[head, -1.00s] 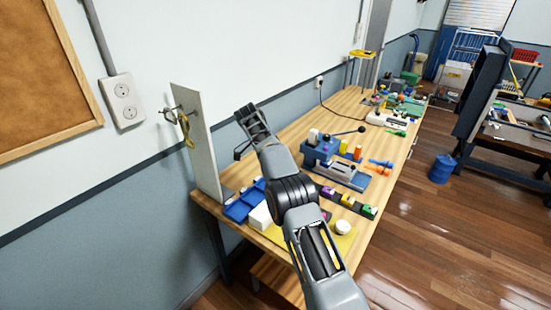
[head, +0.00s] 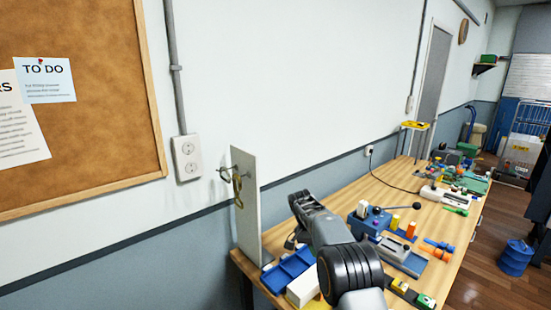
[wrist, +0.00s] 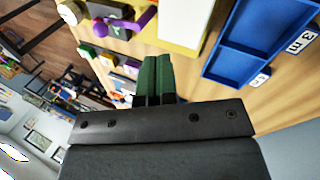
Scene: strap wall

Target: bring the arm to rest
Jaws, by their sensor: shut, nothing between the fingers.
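My arm reaches over the near end of the wooden workbench (head: 390,185) in the head view, its forearm slanting up and left. My gripper (wrist: 155,72) shows in the wrist view as two dark green fingers pressed together, with nothing between them. In the head view the fingers cannot be made out behind the arm. Beyond the fingers, the wrist view shows the bench top with a blue tray (wrist: 245,58) at the right. The gripper appears clear of the things around it.
An upright pale panel (head: 247,212) stands at the bench's near left end, with a yellowish strap (head: 238,190) hanging from its peg. A blue fixture (head: 370,220) and orange and yellow pieces stand right of my arm. A blue bin (head: 516,258) stands on the floor.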

